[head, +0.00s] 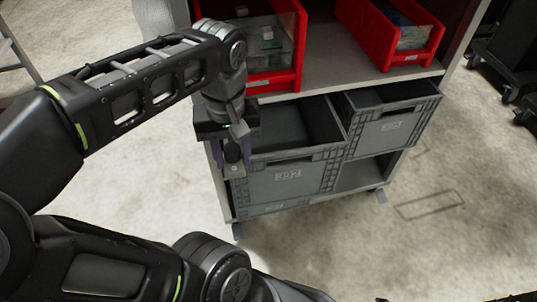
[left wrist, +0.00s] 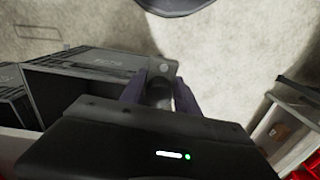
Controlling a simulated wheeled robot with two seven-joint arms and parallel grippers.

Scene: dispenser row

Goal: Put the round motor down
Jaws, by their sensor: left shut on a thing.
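My left gripper (head: 233,157) points down at the left front corner of the shelf unit, beside the grey bin marked 302 (head: 290,180). It is shut on the round motor (head: 233,152), a small dark cylinder between the purple-grey fingers. In the left wrist view the motor (left wrist: 157,92) sits between the two fingertips (left wrist: 159,95), partly hidden by them and the gripper body. A small grey plate with a round spot (left wrist: 164,69) shows just beyond the motor; I cannot tell whether they touch. My right gripper is out of the picture.
A second grey bin (head: 392,118) stands right of the first; both look empty where visible. Red bins (head: 285,78) with packets stand on the shelf (head: 340,72) above. Concrete floor (head: 420,235) is open in front and to the right. Dark wheeled equipment (head: 505,60) stands at far right.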

